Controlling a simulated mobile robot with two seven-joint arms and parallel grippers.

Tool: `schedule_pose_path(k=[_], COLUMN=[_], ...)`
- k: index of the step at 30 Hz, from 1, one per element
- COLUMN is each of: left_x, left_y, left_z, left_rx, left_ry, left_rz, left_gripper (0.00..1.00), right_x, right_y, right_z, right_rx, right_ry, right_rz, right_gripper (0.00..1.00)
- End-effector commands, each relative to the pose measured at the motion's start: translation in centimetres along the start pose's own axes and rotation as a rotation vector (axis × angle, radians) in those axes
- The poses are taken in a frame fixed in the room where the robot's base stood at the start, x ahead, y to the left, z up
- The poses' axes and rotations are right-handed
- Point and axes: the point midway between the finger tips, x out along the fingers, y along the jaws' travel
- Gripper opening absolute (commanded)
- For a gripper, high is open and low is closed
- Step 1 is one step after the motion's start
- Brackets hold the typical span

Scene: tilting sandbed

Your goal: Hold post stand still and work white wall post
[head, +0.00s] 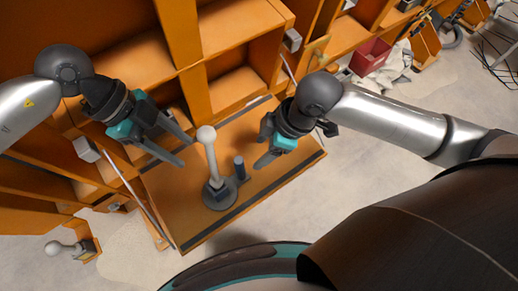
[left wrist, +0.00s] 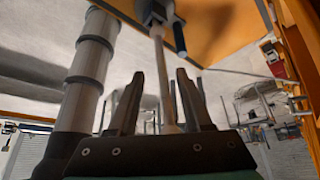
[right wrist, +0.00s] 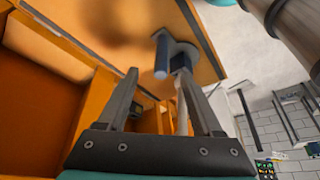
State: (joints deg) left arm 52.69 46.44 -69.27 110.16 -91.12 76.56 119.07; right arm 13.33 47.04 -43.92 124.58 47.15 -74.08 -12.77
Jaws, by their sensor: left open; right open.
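The post stand (head: 219,194) has a round grey base on the orange board. A pale post (head: 211,158) rises from it to a white ball, and a short dark cylinder (head: 240,168) stands beside it. A white knob on a short post (head: 54,248) sticks out sideways from an orange block at lower left; I cannot tell which is the wall post. My left gripper (head: 186,153) is open, left of the pale post; in the left wrist view the post (left wrist: 160,70) shows between its fingers. My right gripper (head: 263,148) is open and empty, right of the dark cylinder.
The orange board (head: 285,168) has dark strips along its edges. Orange shelving (head: 235,85) stands close behind it. A red bin (head: 370,57) and a pale cloth (head: 393,78) lie at upper right. Bare floor (head: 410,185) shows on the right.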

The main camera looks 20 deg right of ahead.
Motion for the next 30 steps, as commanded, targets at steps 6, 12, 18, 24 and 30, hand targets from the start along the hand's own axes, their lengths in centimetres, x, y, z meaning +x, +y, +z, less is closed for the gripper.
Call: schedule_pose_path(k=[6,12,18,24,30], left_x=[0.0,0.0,0.0,0.0,0.0], left_y=[0.0,0.0,0.0,0.0,0.0], left_z=[0.0,0.0,0.0,0.0,0.0], left_rx=[0.0,0.0,0.0,0.0,0.0], left_ry=[0.0,0.0,0.0,0.0,0.0], left_rz=[0.0,0.0,0.0,0.0,0.0], left_gripper=[0.5,0.5,0.5,0.5,0.5], right_x=[1.9,5.5,8.8,11.8,13.9], right_y=[-0.5,-0.5,-0.4,-0.4,-0.4], right_z=[-0.1,-0.1,-0.1,-0.1,-0.1], right_rx=[-0.001,-0.001,-0.002,-0.002,-0.003], right_ry=[0.0,0.0,0.0,0.0,0.0], right_rz=[-0.013,-0.012,-0.01,-0.009,-0.008], right_gripper=[0.67,0.67,0.67,0.67,0.67])
